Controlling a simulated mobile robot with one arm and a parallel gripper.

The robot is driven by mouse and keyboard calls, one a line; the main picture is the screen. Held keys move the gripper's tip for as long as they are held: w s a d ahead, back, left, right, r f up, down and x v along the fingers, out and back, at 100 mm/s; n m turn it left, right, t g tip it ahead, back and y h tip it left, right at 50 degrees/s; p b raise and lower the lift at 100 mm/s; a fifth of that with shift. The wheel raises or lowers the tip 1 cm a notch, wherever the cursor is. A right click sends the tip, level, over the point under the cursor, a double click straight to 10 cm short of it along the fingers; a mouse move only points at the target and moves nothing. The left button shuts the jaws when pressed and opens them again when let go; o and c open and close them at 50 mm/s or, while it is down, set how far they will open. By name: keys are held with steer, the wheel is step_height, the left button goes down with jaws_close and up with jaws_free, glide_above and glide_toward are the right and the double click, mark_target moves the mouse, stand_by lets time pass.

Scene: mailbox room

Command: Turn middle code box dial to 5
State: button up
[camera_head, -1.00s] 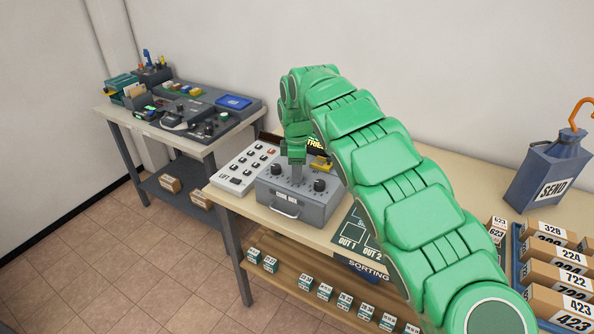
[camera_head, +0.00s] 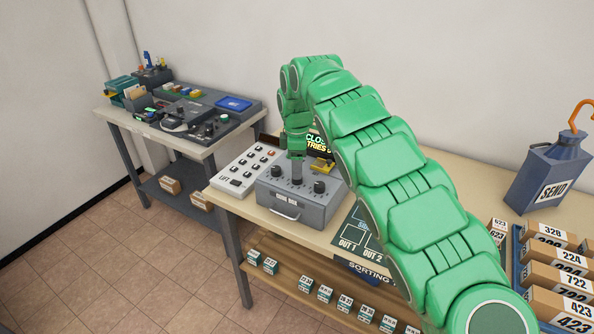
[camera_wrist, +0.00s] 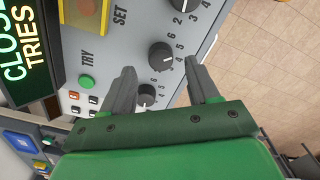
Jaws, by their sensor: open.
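The grey code box (camera_head: 300,208) sits on the near table with a row of dark round dials on its top. The dial on the right (camera_head: 319,187) is in plain view. In the wrist view the middle dial (camera_wrist: 160,55) lies between and just beyond my open, empty fingertips (camera_wrist: 159,70). It has a white pointer mark and numbers around it; I cannot tell the set number surely. Another dial (camera_wrist: 146,95) shows between the fingers.
The code box has a green TRY button (camera_wrist: 86,82) and a lit green display (camera_wrist: 18,55) beside it. A white LIFT keypad (camera_head: 245,168) stands at its left. A blue SEND canister (camera_head: 550,168) and labelled boxes (camera_head: 560,275) are at the right.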

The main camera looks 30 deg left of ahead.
steer(key=shift+r, duration=2.3)
steer(key=shift+w+d+r, duration=0.1)
steer(key=shift+d, duration=0.2)
steer(key=d+r+m, duration=0.3)
steer(key=d+m, duration=0.1)
steer(key=d, duration=0.6)
steer(key=d+r+m+h, duration=0.1)
steer(key=d+r+m, duration=0.25)
steer(key=d, duration=0.65)
steer(key=d+r+m, duration=0.3)
steer(key=d+m, duration=0.1)
steer(key=d, duration=0.6)
steer(key=s+d+m+g, duration=0.1)
steer(key=s+d+m, duration=0.7)
steer(key=s+d, duration=1)
steer(key=s+d+f+m, duration=0.2)
steer(key=s+f, duration=0.1)
steer(key=s, duration=0.7)
steer(key=s+d+f+m+y, duration=0.1)
steer(key=s+d+f+m, duration=0.1)
steer(key=s, duration=0.9)
steer(key=shift+d+f+g, duration=0.25)
steer(key=shift+f+g, duration=0.15)
steer(key=shift+f, duration=0.5)
